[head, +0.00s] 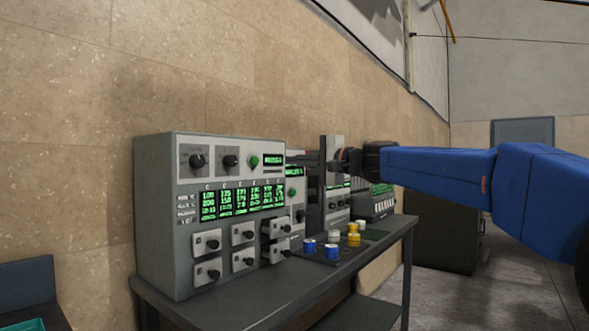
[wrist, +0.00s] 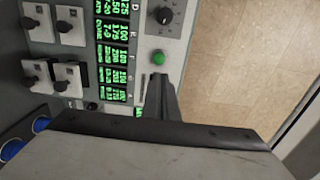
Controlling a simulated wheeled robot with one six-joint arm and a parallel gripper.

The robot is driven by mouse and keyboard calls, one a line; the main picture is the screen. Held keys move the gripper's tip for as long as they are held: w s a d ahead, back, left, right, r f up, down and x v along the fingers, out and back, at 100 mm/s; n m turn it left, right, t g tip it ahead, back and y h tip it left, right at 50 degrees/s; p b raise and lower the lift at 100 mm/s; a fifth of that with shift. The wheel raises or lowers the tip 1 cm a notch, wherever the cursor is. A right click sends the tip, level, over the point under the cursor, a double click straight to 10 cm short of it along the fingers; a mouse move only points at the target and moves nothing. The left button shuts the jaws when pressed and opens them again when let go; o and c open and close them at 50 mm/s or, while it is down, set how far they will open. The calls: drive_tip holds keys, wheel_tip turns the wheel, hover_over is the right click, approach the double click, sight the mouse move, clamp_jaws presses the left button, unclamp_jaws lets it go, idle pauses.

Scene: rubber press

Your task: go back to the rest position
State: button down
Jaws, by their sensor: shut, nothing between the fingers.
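My gripper (head: 308,160) is at the end of my blue arm, which reaches in from the right in the head view. It is shut and empty, at about the height of the upper part of the grey control unit (head: 160,215). In the wrist view, my gripper (wrist: 158,85) appears as dark fingers in front of the panel, close to the green button (wrist: 159,58). The picture does not show clearly whether the fingers touch the panel. No marked rest position is visible.
The unit stands on a dark table (head: 285,302) along the tiled wall. Blue (head: 309,245), yellow and white small cylinders stand on the table at its right. More equipment (head: 375,202) stands behind. Open floor lies right of the table.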

drive_tip(key=s+d+f+n+g+h, duration=0.2)
drive_tip(key=s+d+f+h, duration=0.2)
drive_tip(key=s+d+f, duration=0.5)
drive_tip(key=s+d+f+n+g+h, duration=0.2)
drive_tip(key=s+d+f+h, duration=0.3)
drive_tip(key=s+f, duration=1.6)
drive_tip(key=s+d+f+n+g+h, duration=0.2)
drive_tip(key=s+d+f+h, duration=0.3)
drive_tip(key=s+d+f, duration=1)
wheel_tip(320, 180, down, 4)
drive_tip(key=shift+d+f+n, duration=0.15)
drive_tip(key=shift+d+n, duration=0.1)
drive_tip(key=shift+n, duration=0.55)
